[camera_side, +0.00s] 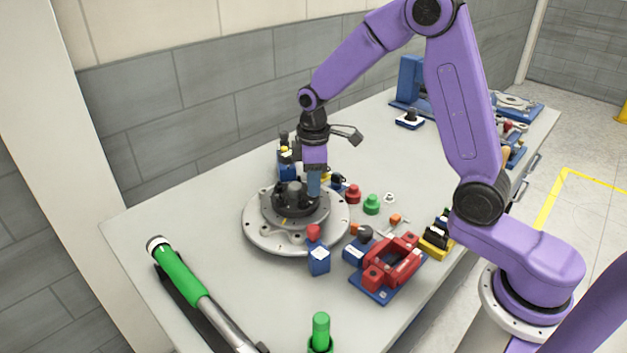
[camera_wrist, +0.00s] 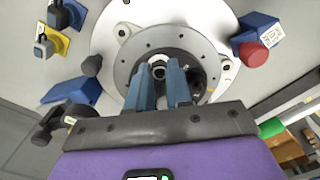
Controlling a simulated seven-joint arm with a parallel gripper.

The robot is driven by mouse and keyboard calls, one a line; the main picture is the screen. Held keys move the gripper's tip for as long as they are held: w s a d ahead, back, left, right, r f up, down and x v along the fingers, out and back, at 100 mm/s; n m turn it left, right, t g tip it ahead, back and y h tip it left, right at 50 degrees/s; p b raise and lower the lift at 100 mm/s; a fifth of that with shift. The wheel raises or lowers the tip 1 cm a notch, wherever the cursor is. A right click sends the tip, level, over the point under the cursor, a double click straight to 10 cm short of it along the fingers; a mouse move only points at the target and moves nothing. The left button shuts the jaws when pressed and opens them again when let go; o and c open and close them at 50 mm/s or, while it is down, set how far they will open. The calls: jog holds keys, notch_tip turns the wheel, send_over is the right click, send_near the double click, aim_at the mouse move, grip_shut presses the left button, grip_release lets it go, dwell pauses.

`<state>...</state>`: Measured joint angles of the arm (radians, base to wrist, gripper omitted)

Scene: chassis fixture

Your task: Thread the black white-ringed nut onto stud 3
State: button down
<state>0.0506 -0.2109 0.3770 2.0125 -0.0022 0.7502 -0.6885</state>
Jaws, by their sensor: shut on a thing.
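My gripper (camera_side: 314,192) points down over the right part of the chassis fixture, a round grey flange (camera_side: 258,236) with a darker raised hub (camera_side: 268,212). In the wrist view my gripper's two blue fingers (camera_wrist: 160,70) are closed on a small dark nut (camera_wrist: 159,73) with a pale ring, which shows between the fingertips. The nut is over or at the dark hub ring (camera_wrist: 127,62); I cannot tell whether it touches a stud. The fingers hide the stud below, and no stud number is readable. The nut is hidden in the side view.
A blue block (camera_side: 319,262) with a red knob stands at the flange's front edge. A red fixture on a blue plate (camera_side: 375,291) is to the right. A green-handled tool (camera_side: 182,276) lies at the left. Red and green knobs stand behind right.

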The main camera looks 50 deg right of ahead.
jog(key=shift+m, duration=0.4)
jog(key=shift+m, duration=2)
jog(key=c, duration=1)
grip_release()
jog(key=shift+o, duration=0.2)
jog(key=shift+r, duration=3.95)
